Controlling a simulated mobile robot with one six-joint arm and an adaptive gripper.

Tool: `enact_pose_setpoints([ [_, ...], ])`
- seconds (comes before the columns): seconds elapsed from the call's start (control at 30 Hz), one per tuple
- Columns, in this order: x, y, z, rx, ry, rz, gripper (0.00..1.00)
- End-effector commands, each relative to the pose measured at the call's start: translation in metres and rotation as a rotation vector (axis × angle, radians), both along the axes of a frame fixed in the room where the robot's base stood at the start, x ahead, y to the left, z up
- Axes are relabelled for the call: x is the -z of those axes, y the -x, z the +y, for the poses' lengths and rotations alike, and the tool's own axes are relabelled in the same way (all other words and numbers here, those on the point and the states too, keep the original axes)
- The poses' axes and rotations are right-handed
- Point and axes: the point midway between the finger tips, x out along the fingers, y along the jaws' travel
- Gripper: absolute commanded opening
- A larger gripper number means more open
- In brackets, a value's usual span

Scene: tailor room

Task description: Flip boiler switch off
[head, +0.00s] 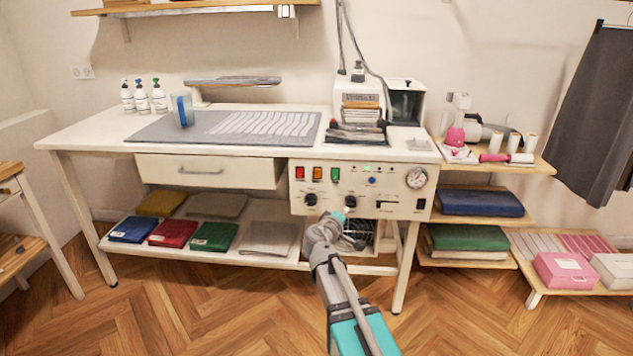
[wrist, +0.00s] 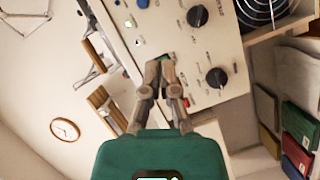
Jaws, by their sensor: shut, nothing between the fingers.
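The white control panel (head: 375,190) under the worktop carries a red switch (head: 300,173), an orange switch (head: 318,173) and a green switch (head: 335,174). Their labels are too small to read, so I cannot tell which is the boiler switch. In the wrist view the panel (wrist: 180,60) is turned, with the green switch (wrist: 166,56) right at my fingertips and the red switch (wrist: 184,103) beside the fingers. The orange switch is mostly hidden there. My gripper (wrist: 161,62) is shut and empty, pointing at the panel; I cannot tell whether it touches.
Two black knobs (wrist: 217,77) sit close to the fingers. A pressure gauge (head: 417,178) is at the panel's right. A drawer (head: 208,172) is left of the panel, above folded cloths on the lower shelf (head: 190,238). Open floor lies in front.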

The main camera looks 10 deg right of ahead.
Motion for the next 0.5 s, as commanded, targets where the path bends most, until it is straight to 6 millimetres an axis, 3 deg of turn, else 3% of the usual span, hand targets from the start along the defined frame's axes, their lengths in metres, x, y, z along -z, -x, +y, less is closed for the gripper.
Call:
enact_pose_setpoints([
  [0.2,-0.007,-0.031,0.032,-0.143,0.180,-0.050,0.00],
  [0.5,-0.010,-0.056,0.072,-0.307,0.378,-0.073,0.00],
])
